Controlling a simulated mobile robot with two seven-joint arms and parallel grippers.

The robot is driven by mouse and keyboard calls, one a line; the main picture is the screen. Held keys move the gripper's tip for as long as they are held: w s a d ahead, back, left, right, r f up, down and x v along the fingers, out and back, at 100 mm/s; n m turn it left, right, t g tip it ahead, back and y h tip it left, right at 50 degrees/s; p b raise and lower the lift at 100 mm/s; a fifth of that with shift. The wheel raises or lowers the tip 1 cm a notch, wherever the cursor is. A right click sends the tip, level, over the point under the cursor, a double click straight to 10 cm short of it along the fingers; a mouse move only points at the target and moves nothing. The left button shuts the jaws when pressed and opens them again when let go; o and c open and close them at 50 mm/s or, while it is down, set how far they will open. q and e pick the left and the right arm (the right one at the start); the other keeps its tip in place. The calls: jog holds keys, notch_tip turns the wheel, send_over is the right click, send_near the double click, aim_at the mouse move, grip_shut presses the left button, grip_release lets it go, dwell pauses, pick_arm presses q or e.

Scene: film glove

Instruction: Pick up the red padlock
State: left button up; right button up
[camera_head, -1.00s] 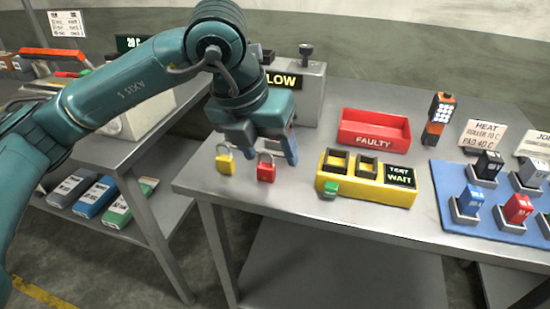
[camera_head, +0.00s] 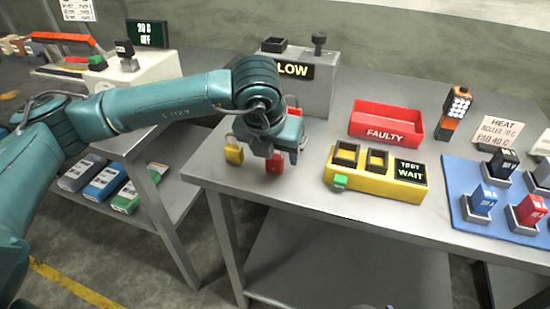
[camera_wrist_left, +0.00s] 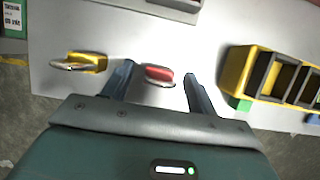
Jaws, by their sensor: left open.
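The red padlock (camera_head: 274,163) stands near the front left edge of the grey table, partly hidden by my left gripper (camera_head: 284,158) in the head view. In the left wrist view the red padlock (camera_wrist_left: 158,75) lies between the two open fingers of my left gripper (camera_wrist_left: 158,82), with a gap on each side. The fingers are not closed on it. The yellow padlock (camera_head: 233,150) stands just left of it and also shows in the left wrist view (camera_wrist_left: 88,63), outside the fingers. My right gripper is not in view.
The yellow test box (camera_head: 375,187) with a green button (camera_head: 340,181) stands to the right. Behind are the red FAULTY tray (camera_head: 387,122) and a grey LOW machine (camera_head: 318,95). A blue mat (camera_head: 462,208) with several stamps lies farther right.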

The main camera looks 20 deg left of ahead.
pick_arm(q)
jog(key=shift+x, duration=1)
jog(key=shift+r, duration=0.1)
jog(key=c, duration=1.1)
